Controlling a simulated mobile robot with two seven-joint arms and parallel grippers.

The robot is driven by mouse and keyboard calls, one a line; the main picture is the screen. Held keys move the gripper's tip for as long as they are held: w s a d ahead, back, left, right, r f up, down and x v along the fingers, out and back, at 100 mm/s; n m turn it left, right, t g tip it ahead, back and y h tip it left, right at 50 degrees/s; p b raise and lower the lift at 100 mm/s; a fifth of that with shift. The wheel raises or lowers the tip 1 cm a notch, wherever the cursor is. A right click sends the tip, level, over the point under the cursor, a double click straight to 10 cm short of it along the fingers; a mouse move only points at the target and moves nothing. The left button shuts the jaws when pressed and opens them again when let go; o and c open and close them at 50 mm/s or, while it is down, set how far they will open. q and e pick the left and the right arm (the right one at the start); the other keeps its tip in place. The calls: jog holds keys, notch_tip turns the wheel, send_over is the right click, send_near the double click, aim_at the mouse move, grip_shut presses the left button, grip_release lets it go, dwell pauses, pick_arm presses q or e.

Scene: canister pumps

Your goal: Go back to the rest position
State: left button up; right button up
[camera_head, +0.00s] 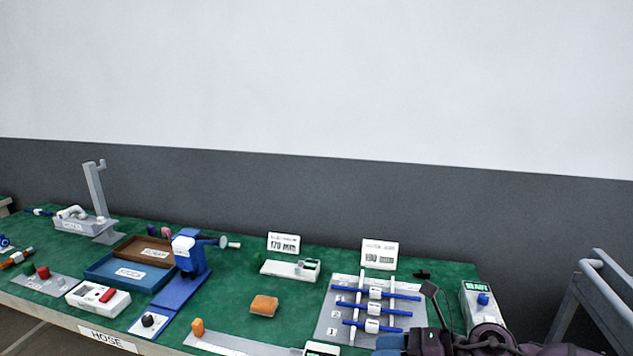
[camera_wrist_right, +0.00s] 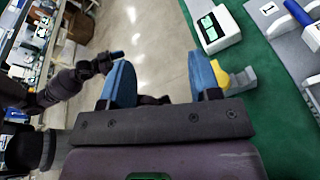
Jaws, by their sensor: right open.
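My right gripper (camera_wrist_right: 162,82) is open and empty in the right wrist view, its two blue fingers wide apart over the floor beside the green bench edge. A yellow knob on a grey bracket (camera_wrist_right: 240,80) shows just right of its right finger; I cannot tell if they touch. In the head view my dark right arm (camera_head: 488,338) comes in at the bottom right, in front of the bench.
The green bench (camera_head: 240,318) carries a blue pump stand (camera_head: 185,292), blue tray (camera_head: 112,270), orange sponge (camera_head: 264,305), a grey rack plate (camera_head: 333,318) with blue-handled syringes, and a white device (camera_head: 472,304). A grey metal frame (camera_head: 597,292) stands at the right. Open floor (camera_wrist_right: 155,35) lies before the bench.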

jog(key=s+d+f+n+t+h, duration=0.3)
jog(key=s+d+f+n+h, duration=0.35)
jog(key=n, duration=0.95)
jog(key=s+d+f+n+t+h, duration=0.35)
jog(key=s+d+n+h, duration=0.6)
jog(key=n, duration=0.65)
jog(key=s+f+m+g, duration=0.4)
jog(key=s+m+g, duration=0.3)
jog(key=s, duration=0.9)
jog(key=w+f+n+t+y+p, duration=0.1)
jog(key=w+f+n+t, duration=0.1)
jog(key=w+f+t, duration=0.4)
jog(key=shift+w+a+t+y, duration=0.35)
jog(key=shift+w+t, duration=0.6)
jog(key=shift+w, duration=0.7)
jog(key=shift+f, duration=0.1)
jog(key=shift+c, duration=0.2)
